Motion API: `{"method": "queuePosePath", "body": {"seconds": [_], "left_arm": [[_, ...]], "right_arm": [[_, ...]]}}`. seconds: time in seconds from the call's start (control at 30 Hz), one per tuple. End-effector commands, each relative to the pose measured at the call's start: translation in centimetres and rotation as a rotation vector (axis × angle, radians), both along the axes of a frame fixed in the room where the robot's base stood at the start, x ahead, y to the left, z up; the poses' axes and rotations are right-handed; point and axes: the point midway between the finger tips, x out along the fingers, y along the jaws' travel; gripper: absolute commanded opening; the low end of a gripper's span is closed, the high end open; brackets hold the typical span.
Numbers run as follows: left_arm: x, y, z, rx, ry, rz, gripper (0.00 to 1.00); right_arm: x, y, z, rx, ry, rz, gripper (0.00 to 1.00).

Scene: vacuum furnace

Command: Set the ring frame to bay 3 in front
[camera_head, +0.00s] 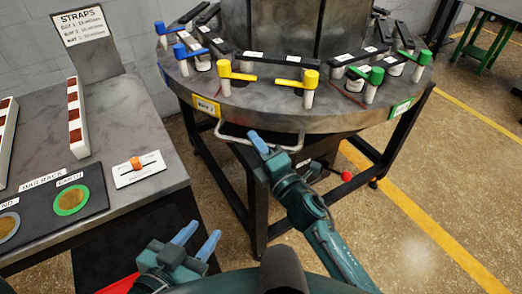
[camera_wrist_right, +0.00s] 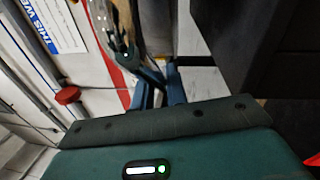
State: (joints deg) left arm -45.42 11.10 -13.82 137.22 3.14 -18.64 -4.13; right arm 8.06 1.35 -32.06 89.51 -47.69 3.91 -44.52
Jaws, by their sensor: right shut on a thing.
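The ring frame (camera_head: 330,118) is a round grey metal turntable around a dark central column. Its rim carries a yellow label (camera_head: 206,106) that appears to read BAY 2 and a green label (camera_head: 401,107) too small to read. Yellow clamps (camera_head: 298,84) face the front, blue ones sit left and green ones right. A pale handle bar (camera_head: 232,138) sticks out below the front rim. My right gripper (camera_head: 260,142) is shut on this bar; its fingers also show in the wrist view (camera_wrist_right: 158,88). My left gripper (camera_head: 201,234) is open and empty, low beside the bench.
A grey bench (camera_head: 140,130) at left holds a STRAPS sign (camera_head: 80,23), a slider with an orange knob (camera_head: 136,162) and a bar rack (camera_head: 55,205). A red knob (camera_head: 346,176) sits under the ring, among dark legs.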

Motion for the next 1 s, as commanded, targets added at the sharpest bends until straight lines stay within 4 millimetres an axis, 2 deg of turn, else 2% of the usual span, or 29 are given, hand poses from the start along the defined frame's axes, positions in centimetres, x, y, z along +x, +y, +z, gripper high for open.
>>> {"method": "queuePosePath", "body": {"seconds": [0.63,0.67,0.9,1.0], "left_arm": [[0.34,0.02,-0.03,0.007,-0.008,-0.003,0.36],[0.33,0.02,-0.03,0.007,-0.008,-0.003,0.36],[0.32,0.09,-0.06,0.01,-0.008,-0.003,0.36],[0.29,0.08,-0.09,0.01,-0.007,-0.003,0.36]], "right_arm": [[0.42,0.93,0.14,0.001,-0.003,0.001,0.0],[0.42,0.94,0.15,0.001,-0.004,0.001,0.16],[0.5,0.67,0.07,0.0,-0.001,-0.003,0.36],[0.52,0.6,0.04,0.0,-0.001,-0.005,0.36]]}}
